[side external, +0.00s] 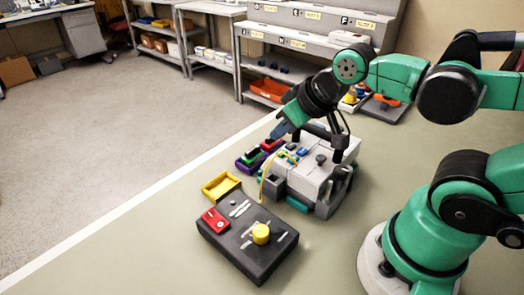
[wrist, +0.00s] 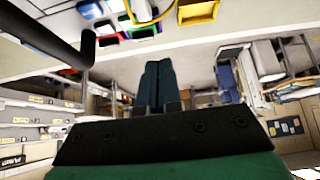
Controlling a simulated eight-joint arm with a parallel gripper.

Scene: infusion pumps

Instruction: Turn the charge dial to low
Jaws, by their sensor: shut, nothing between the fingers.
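A white and grey device (side external: 303,176) with a dark carrying frame stands on the table, with a dark round knob (side external: 321,159) and a blue part on top. In front of it lies a black box (side external: 240,261) with a yellow round knob (side external: 261,234), a red block (side external: 215,220) and pale slots. I cannot tell which knob is the charge dial, nor read any marks. My gripper (side external: 278,132) is above and behind the white device, apart from both knobs. In the wrist view its dark blue fingers (wrist: 158,84) are together and empty.
A yellow tray (side external: 221,186) and small purple, green and red bins (side external: 258,156) sit left of the white device. The yellow tray also shows in the wrist view (wrist: 199,12). A yellow cable (side external: 268,169) hangs over the device's left side. The table's front left is clear.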

